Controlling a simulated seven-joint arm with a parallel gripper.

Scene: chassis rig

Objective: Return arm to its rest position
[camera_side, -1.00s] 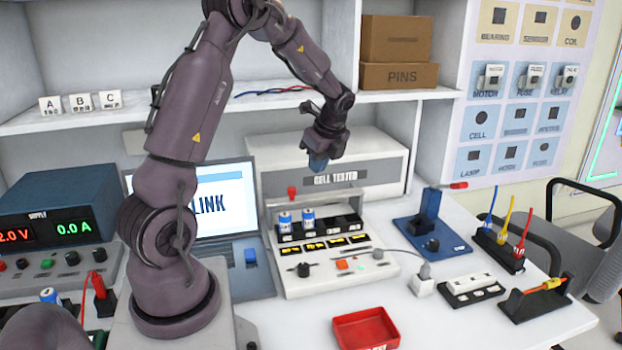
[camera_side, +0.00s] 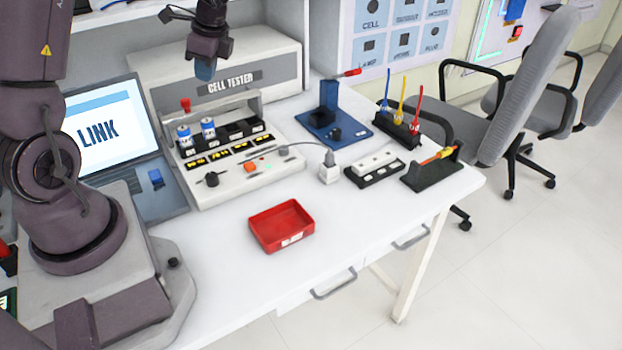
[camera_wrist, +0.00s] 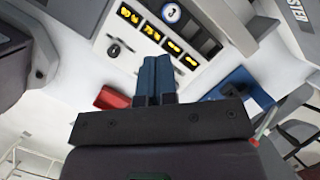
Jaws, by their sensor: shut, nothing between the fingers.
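My gripper (camera_side: 205,68) hangs in the air above the back of the cell tester (camera_side: 240,160), pointing down and empty. In the wrist view its blue fingers (camera_wrist: 154,78) are together, with nothing between them. Two blue-and-white cells stand in the tester's left slots: the left cell (camera_side: 184,137) and the right cell (camera_side: 208,128). The slots to their right look empty. One cell top (camera_wrist: 171,13) shows in the wrist view. My gripper is clear of the tester and the cells.
A red tray (camera_side: 282,226) lies empty in front of the tester. A laptop (camera_side: 115,140) stands to the left. A blue stand (camera_side: 333,125), a white plug (camera_side: 330,168), a black rack with colored leads (camera_side: 400,130) and a black holder (camera_side: 432,168) are to the right.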

